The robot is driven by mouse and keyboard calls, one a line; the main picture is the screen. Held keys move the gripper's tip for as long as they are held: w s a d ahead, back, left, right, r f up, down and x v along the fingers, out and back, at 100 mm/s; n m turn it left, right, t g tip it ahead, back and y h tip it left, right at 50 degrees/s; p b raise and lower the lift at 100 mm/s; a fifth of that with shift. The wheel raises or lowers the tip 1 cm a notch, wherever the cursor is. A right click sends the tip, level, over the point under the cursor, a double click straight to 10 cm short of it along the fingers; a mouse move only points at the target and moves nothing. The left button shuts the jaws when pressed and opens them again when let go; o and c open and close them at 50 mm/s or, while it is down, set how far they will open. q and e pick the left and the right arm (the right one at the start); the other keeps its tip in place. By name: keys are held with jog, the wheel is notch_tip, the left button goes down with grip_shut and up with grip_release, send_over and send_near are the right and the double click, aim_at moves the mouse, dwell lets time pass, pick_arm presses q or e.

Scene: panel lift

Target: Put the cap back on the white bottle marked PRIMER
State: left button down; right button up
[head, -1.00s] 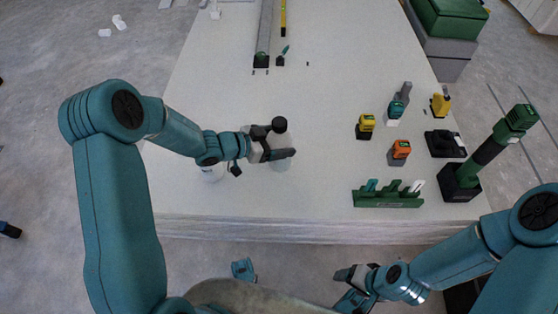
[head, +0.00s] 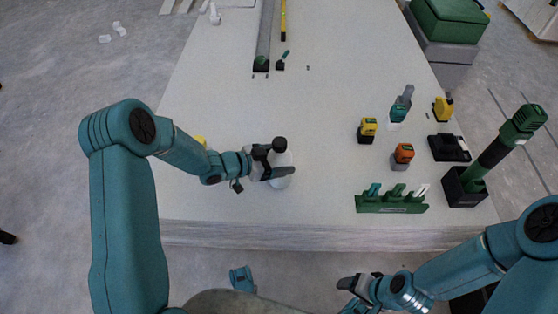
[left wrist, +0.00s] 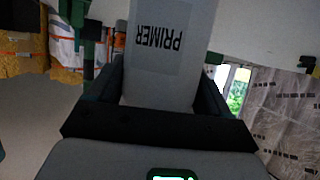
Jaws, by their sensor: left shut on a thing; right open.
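The white bottle (head: 282,160) is in my left gripper (head: 280,173) above the left-middle of the table in the head view. A round dark piece (head: 279,144) shows at its top; I cannot tell whether it is a cap or part of the gripper. In the left wrist view the white bottle (left wrist: 165,75) fills the space between the fingers, with PRIMER printed upside down in the picture. My left gripper is shut on it. I cannot tell whether the bottle touches the table. My right gripper (head: 346,284) is open and empty, off the table's front edge.
The table (head: 320,110) is mostly bare around the bottle. A yellow thing (head: 200,140) is partly hidden behind my left arm. To the right stand a green rack (head: 391,203), an orange-topped tool (head: 403,153), a yellow-topped tool (head: 367,127) and a tall green-topped post (head: 490,150).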

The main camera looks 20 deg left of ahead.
pick_arm(q)
jog(key=shift+r, duration=0.15)
jog(key=shift+f, duration=0.2)
grip_release()
jog(key=shift+r, duration=0.2)
jog(key=p+v, duration=0.4)
jog(key=v, duration=0.8)
